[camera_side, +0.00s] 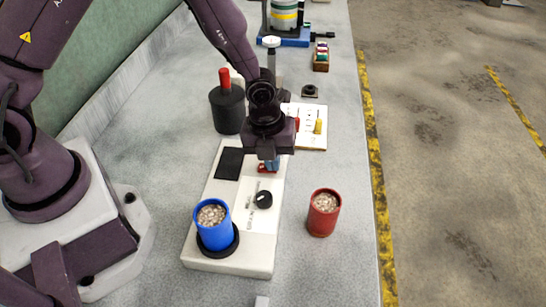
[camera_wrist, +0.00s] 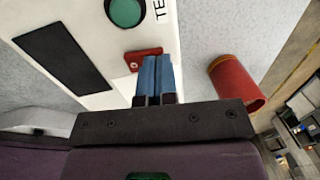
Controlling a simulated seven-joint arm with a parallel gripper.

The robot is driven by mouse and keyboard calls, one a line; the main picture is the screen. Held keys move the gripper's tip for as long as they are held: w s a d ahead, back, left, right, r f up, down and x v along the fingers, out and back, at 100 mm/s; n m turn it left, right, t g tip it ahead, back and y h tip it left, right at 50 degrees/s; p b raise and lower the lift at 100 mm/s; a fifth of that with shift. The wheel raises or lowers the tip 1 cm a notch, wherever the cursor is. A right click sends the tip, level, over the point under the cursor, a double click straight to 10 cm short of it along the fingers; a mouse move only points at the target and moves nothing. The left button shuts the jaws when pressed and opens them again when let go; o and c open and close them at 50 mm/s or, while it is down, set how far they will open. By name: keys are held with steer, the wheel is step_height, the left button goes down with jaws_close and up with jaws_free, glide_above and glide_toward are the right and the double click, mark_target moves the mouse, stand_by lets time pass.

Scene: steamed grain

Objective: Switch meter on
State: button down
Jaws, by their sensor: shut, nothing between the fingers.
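The meter is a long white box (camera_side: 222,190) on the bench, with a dark display panel (camera_side: 229,163), a black knob (camera_side: 263,199) and a black ring near its front end. A small red switch (camera_wrist: 143,60) sits on its top near the edge, in the wrist view. My gripper (camera_side: 268,167) is shut and empty, pointing down just above the red switch. In the wrist view its blue fingertips (camera_wrist: 155,60) overlap the switch's right part; contact cannot be told. The switch's state cannot be read.
A blue cup (camera_side: 211,230) of grain stands in the ring. A red cup (camera_side: 323,214) of grain stands right of the meter. A black pot with a red handle (camera_side: 227,105) and a white board (camera_side: 308,112) with pegs are behind. Bench space front right is clear.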

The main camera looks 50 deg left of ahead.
steer(key=shift+f, duration=0.2)
steer(key=shift+s+a+r, duration=0.25)
steer(key=shift+s+a, duration=0.25)
steer(key=shift+a, duration=0.05)
stand_by(0.3)
step_height(320, 180, up, 14)
steer(key=w+d, duration=0.1)
stand_by(0.4)
steer(key=shift+w+d, duration=0.1)
